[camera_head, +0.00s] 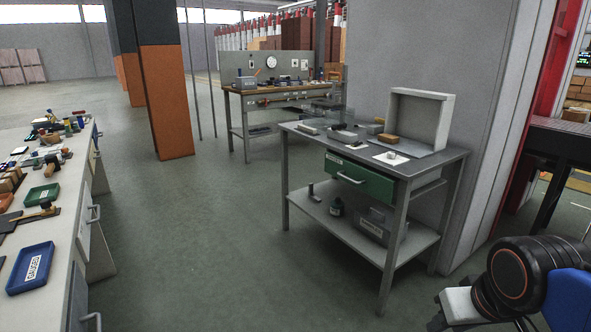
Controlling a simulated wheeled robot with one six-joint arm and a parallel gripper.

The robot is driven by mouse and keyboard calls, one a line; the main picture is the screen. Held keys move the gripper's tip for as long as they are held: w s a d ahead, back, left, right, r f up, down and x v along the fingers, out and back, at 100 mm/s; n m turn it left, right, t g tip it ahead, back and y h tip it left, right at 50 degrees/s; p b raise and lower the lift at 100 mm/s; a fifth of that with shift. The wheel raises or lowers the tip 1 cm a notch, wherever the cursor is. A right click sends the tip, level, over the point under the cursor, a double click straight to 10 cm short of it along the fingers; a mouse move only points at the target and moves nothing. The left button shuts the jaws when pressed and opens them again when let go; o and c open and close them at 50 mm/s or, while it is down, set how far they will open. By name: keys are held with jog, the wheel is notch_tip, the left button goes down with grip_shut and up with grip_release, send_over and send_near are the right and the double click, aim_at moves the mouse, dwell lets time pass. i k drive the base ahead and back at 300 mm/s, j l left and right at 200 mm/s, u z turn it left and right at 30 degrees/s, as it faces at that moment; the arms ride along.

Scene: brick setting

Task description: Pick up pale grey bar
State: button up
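A small pale grey bar (308,129) lies flat near the left end of the top of a grey metal workbench (408,167). A second light grey piece (343,136) lies to its right on the same top; at this distance I cannot tell for certain which one is the named bar. Black, blue and white parts of my own arm show at the lower right, well in front of the workbench. I cannot make out my gripper's fingers in this view.
The workbench also holds a brown block (388,138), a white item (392,157) and an upright grey open box (417,118). A green drawer (359,179) is below. A cluttered bench (62,215) stands left, another workbench (236,112) behind. The floor between is clear.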

aim_at(312, 131)
jog(key=i+j, duration=0.1)
jog(key=i, duration=0.5)
jog(key=i+j+u, duration=0.15)
jog(key=i, duration=0.5)
